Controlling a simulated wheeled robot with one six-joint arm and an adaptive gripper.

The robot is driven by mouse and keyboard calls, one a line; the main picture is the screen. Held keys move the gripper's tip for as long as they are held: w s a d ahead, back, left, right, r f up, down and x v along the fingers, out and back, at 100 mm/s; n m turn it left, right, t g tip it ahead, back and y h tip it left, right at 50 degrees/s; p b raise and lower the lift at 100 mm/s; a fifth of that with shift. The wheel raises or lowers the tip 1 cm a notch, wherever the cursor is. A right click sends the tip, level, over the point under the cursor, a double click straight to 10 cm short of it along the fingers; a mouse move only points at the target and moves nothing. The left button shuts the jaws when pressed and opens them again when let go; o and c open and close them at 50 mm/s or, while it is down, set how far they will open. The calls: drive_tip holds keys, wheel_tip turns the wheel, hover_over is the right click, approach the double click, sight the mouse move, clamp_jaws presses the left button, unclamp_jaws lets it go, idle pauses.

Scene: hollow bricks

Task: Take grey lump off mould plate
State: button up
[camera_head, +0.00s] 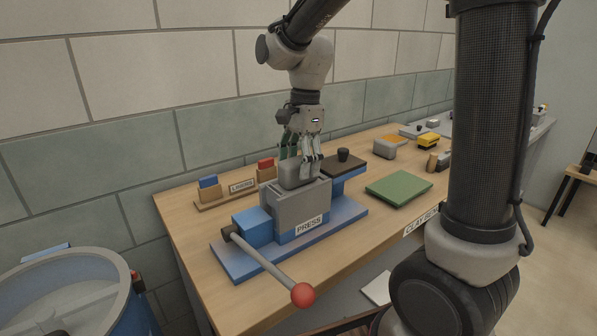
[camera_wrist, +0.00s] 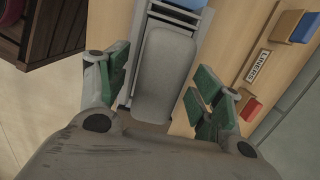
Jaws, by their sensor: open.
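The grey lump (camera_head: 297,174) is a rounded grey block at the top of the grey press box (camera_head: 302,203), labelled PRESS. In the wrist view the lump (camera_wrist: 168,72) lies lengthwise between my fingers, with a grey rim (camera_wrist: 133,62) along its side. I cannot make out a separate mould plate under it. My gripper (camera_head: 300,158) is open, pointing down over the lump. Its green-padded fingers (camera_wrist: 158,88) stand on either side, with a visible gap on each side in the wrist view.
The press has a blue base (camera_head: 238,264) and a lever with a red knob (camera_head: 303,295). A dark plate with a black knob (camera_head: 343,155) sits just right of the box. A liners rack (camera_head: 226,199) stands behind; a green mat (camera_head: 399,187) lies right.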

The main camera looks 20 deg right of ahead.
clamp_jaws()
drive_tip(key=shift+r, duration=0.2)
